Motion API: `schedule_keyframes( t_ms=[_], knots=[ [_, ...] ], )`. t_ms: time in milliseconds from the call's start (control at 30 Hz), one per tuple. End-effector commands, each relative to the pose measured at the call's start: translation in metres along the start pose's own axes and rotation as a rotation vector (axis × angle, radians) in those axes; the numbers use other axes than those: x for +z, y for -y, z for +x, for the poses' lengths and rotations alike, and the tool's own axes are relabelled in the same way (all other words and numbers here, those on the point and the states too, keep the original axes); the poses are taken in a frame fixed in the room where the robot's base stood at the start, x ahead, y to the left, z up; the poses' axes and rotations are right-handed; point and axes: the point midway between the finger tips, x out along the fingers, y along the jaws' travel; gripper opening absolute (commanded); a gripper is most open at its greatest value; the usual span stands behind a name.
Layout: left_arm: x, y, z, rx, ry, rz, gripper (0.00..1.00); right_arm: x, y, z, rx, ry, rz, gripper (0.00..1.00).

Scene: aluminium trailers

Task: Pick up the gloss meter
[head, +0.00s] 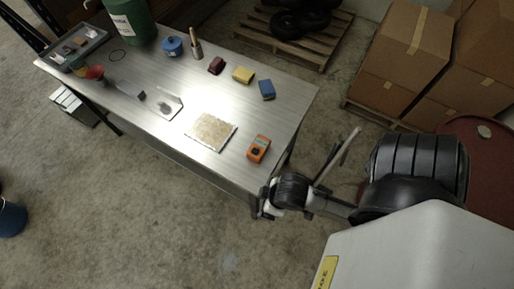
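An orange handheld device (258,148) with a dark face lies near the front right corner of the steel-topped table (215,85). It may be the gloss meter, but I cannot read any label on it. My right gripper (266,207) hangs beside the table's front right corner, lower in the picture than the orange device and apart from it. Its fingers are small and dark here, so I cannot tell whether they are open or shut. My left gripper is not in view.
A speckled tan panel (211,131) lies left of the orange device. Blue (266,89), yellow (243,75) and dark red (216,66) blocks lie behind. Cardboard boxes (405,45) and a red drum (490,150) stand at right. The floor in front is clear.

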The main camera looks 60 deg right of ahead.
Motion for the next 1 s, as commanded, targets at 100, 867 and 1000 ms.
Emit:
schedule_keyframes(
  t_ms=[100, 867, 1000],
  knots=[
    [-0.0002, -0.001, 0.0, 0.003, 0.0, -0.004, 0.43, 0.0001, -0.0002, 0.0, 0.0, 0.0, -0.001, 0.94],
    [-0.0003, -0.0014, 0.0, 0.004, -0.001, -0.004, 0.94, 0.0007, -0.0026, 0.0001, 0.007, 0.002, -0.008, 0.94],
    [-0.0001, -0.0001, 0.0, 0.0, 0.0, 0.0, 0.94, 0.0005, -0.0017, 0.0001, 0.004, 0.001, -0.005, 0.94]
  ],
)
